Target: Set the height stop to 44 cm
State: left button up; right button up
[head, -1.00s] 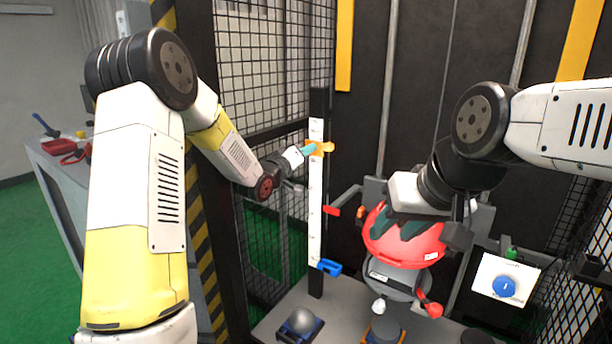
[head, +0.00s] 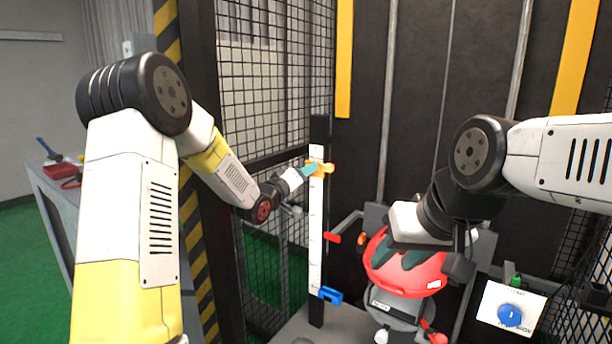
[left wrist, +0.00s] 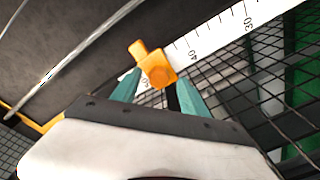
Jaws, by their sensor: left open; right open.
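The orange height stop (head: 325,168) sits near the top of the upright white scale (head: 316,225). My left gripper (head: 311,171) is at the stop. In the left wrist view the open teal fingers (left wrist: 159,82) lie on either side of the stop (left wrist: 158,68), and I cannot tell whether they touch it. The scale (left wrist: 215,35) there shows a 30 mark; the figure beside the stop is partly hidden, so the exact setting is unclear. My right gripper (head: 413,260) is open in front of the red dome-shaped part (head: 410,280).
A red marker (head: 332,238) and a blue clamp (head: 330,295) are lower along the scale. A white panel with a blue knob (head: 510,315) stands at the right. Wire mesh (head: 270,80) and a striped post (head: 196,230) are close to my left arm.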

pick_arm(q)
jog(key=v, duration=0.7)
jog(key=shift+s, duration=0.1)
